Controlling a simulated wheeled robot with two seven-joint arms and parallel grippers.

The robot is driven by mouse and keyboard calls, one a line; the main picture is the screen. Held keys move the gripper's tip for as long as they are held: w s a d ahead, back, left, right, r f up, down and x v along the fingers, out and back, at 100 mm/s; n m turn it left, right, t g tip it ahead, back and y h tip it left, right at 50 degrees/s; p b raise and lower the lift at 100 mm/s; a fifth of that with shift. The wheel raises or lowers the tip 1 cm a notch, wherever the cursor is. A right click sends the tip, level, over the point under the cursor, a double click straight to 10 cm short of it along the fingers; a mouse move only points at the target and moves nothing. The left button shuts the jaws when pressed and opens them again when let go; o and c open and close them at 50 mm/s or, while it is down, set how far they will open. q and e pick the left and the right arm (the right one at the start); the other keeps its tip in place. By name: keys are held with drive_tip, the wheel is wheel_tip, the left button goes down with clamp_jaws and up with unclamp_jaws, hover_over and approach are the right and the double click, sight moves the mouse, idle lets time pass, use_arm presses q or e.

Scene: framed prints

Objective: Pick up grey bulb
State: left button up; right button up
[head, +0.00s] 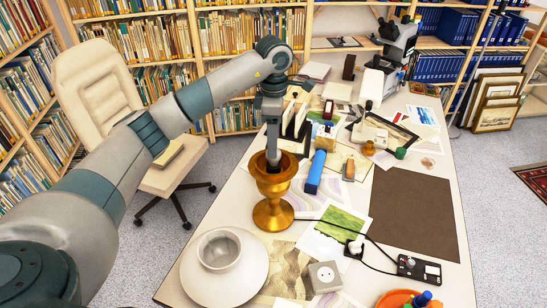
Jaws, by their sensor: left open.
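My left gripper (273,158) points straight down over a brass goblet (273,213). Its fingertips are at or inside the goblet's mouth, and the goblet's rim and bowl hide part of them. The jaws are open. I cannot make out a grey bulb for certain anywhere in the head view. The inside of the goblet is mostly hidden by the gripper and the rim. My right gripper is not in view.
A white bowl on a plate (192,283) stands at the near left of the table. A grey socket box (324,277), black cable and prints lie nearby. The brown mat (414,210) is clear.

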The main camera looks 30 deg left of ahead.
use_arm(q)
drive_tip(key=shift+f+p, duration=0.85)
drive_tip(key=shift+p, duration=0.2)
wheel_tip(320, 180, down, 2)
drive_tip(key=shift+p, duration=0.6)
drive_tip(key=shift+f, duration=0.75)
drive_tip(key=shift+c, duration=0.4)
drive_tip(key=c, duration=1)
drive_tip(key=shift+c, duration=0.3)
